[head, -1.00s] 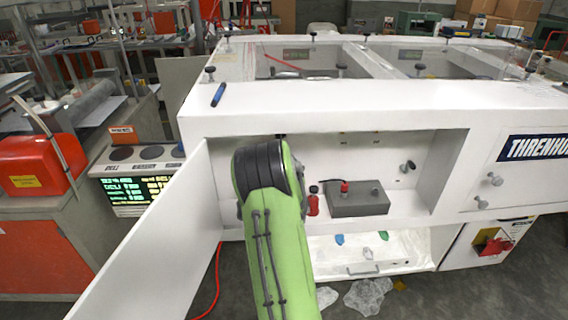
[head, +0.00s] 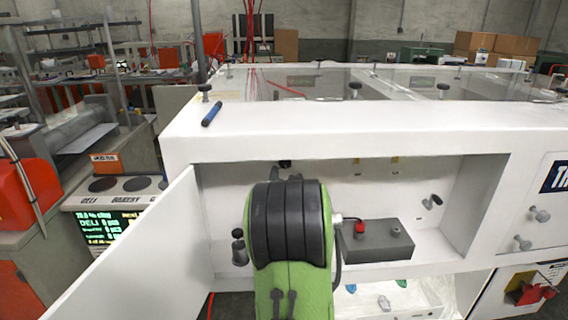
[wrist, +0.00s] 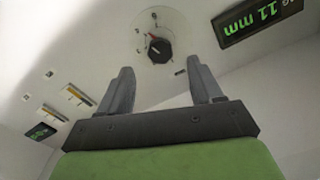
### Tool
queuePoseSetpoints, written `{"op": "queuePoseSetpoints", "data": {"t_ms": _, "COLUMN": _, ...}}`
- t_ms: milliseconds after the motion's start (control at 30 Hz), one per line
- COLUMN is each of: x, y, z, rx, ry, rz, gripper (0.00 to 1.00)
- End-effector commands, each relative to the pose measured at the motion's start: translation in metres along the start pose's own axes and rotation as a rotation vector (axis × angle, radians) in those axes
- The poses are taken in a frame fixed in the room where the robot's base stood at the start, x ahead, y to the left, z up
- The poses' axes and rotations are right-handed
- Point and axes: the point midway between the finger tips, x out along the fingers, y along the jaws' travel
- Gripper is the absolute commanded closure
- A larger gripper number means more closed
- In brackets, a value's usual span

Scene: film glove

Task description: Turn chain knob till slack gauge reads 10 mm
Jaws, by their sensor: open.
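The chain knob (wrist: 158,48) is a black round knob with a red mark, on a pale dial plate on the white panel in the wrist view. The slack gauge (wrist: 258,22) is a dark display at the upper right with green digits, upside down, that read 11 mm. My gripper (wrist: 162,72) is open and empty. Its two grey fingers point toward the panel, one to each side below the knob in the picture, and appear apart from it. In the head view my green and black arm hides the gripper, knob and gauge.
A white door (head: 150,245) stands open left of the recess. A grey box (head: 378,243) with a red button sits right of my arm. Small strip indicators (wrist: 77,95) and a small green display (wrist: 41,131) are on the panel.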

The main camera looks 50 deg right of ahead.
Motion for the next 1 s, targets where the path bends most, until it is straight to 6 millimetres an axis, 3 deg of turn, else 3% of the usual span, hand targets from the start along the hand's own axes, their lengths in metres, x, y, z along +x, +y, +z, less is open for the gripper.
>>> {"op": "queuePoseSetpoints", "data": {"t_ms": 100, "x": 0.031, "y": 0.000, "z": 0.001, "rx": -0.002, "ry": 0.000, "rz": -0.001, "gripper": 0.35}}
{"op": "queuePoseSetpoints", "data": {"t_ms": 300, "x": 0.072, "y": 0.000, "z": 0.001, "rx": 0.000, "ry": 0.001, "rz": 0.000, "gripper": 0.35}}
{"op": "queuePoseSetpoints", "data": {"t_ms": 467, "x": 0.086, "y": 0.000, "z": 0.001, "rx": 0.001, "ry": 0.000, "rz": 0.000, "gripper": 0.35}}
{"op": "queuePoseSetpoints", "data": {"t_ms": 700, "x": 0.088, "y": 0.000, "z": 0.000, "rx": 0.002, "ry": 0.000, "rz": 0.001, "gripper": 0.35}}
{"op": "queuePoseSetpoints", "data": {"t_ms": 767, "x": 0.087, "y": 0.000, "z": 0.000, "rx": 0.002, "ry": 0.000, "rz": 0.001, "gripper": 0.41}}
{"op": "queuePoseSetpoints", "data": {"t_ms": 1000, "x": 0.087, "y": 0.000, "z": 0.000, "rx": 0.001, "ry": 0.001, "rz": 0.000, "gripper": 0.78}}
